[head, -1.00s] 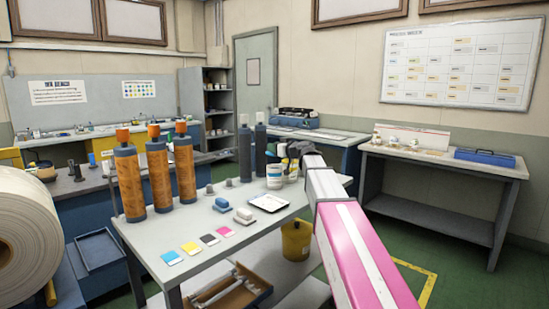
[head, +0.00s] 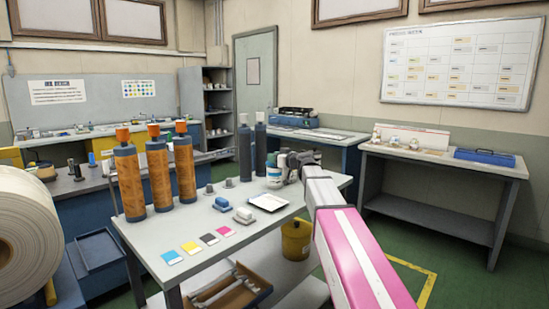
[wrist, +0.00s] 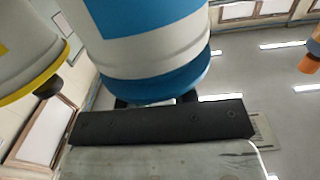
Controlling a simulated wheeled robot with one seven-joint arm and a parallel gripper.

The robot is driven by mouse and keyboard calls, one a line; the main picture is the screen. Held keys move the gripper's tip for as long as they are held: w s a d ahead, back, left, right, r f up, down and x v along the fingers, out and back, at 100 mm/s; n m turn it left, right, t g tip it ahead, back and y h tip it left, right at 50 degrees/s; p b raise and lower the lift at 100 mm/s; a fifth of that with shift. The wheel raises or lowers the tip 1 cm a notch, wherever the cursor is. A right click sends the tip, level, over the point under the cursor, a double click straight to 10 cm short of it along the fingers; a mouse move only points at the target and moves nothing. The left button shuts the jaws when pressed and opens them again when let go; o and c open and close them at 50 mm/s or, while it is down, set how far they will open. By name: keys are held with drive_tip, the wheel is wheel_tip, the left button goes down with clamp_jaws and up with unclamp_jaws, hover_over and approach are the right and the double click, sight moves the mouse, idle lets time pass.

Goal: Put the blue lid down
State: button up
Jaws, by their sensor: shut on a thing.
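My gripper (head: 287,164) is at the right rear of the grey table, beside a white jar with a blue band (head: 274,178). The blue lid (head: 281,159) shows small at the top of this jar, next to my gripper. In the wrist view, which looks upside down, the blue lid (wrist: 150,88) lies against the rim of the jar (wrist: 150,50). My gripper's dark fingers (wrist: 155,100) are shut at the lid, partly hidden behind it. I cannot tell whether the lid is fully seated.
A second white jar with a yellow rim (wrist: 35,85) stands close by in the wrist view. Two dark cylinders (head: 252,150) stand behind. A white card (head: 269,202), a grey block (head: 244,216) and orange rollers (head: 157,170) share the grey table (head: 200,237).

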drive_tip(key=shift+f, duration=0.15)
drive_tip(key=o, duration=0.9)
drive_tip(key=shift+r, duration=0.5)
drive_tip(key=v, duration=1.2)
drive_tip(key=shift+r, duration=0.15)
